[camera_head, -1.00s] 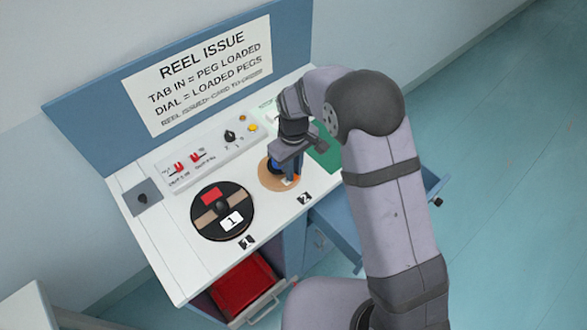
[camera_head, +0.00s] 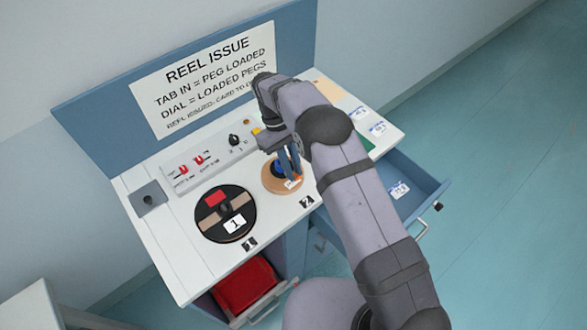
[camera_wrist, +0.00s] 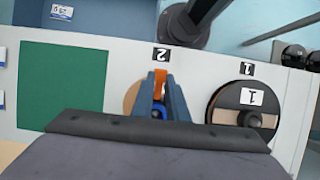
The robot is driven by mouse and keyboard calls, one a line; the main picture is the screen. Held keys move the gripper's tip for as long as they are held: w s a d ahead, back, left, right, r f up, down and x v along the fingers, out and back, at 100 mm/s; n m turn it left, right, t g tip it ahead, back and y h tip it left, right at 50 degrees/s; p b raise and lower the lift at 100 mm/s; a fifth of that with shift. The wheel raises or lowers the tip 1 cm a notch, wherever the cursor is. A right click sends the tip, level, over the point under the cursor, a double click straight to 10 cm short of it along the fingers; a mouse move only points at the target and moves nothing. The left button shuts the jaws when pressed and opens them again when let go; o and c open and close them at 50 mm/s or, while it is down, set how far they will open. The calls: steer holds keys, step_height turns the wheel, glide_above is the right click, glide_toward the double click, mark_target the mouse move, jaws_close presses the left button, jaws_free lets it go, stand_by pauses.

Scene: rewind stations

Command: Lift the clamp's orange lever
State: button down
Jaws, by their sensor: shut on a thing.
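The orange lever (camera_wrist: 160,80) stands between my gripper's two blue-grey fingers in the wrist view. My gripper (camera_wrist: 160,95) is shut on it, above the tan disc marked 2. A blue part of the clamp (camera_wrist: 157,111) shows just behind the lever, between the fingers. In the head view my gripper (camera_head: 290,167) is over the tan disc (camera_head: 270,187), and the blue part (camera_head: 278,169) shows beside the fingers. The fingers and wrist hide most of the clamp, so the lever's exact tilt cannot be told.
A black reel (camera_head: 225,232) labelled 1 lies left of the disc. A switch panel (camera_head: 222,160) with red switches and a dial runs behind. A blue drawer (camera_head: 425,187) stands open at right, and a red bin (camera_head: 245,285) sits below the front.

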stand_by(0.3)
steer(key=c, duration=1.7)
jaws_free()
steer(key=shift+a+r, duration=0.1)
steer(key=shift+r, duration=0.05)
steer(key=b+v, duration=0.2)
steer(key=v, duration=0.2)
steer(key=shift+w+a+r+b, duration=0.1)
steer(key=shift+w+r+b, duration=0.05)
steer(key=shift+b, duration=0.15)
steer(key=shift+v, duration=1.3)
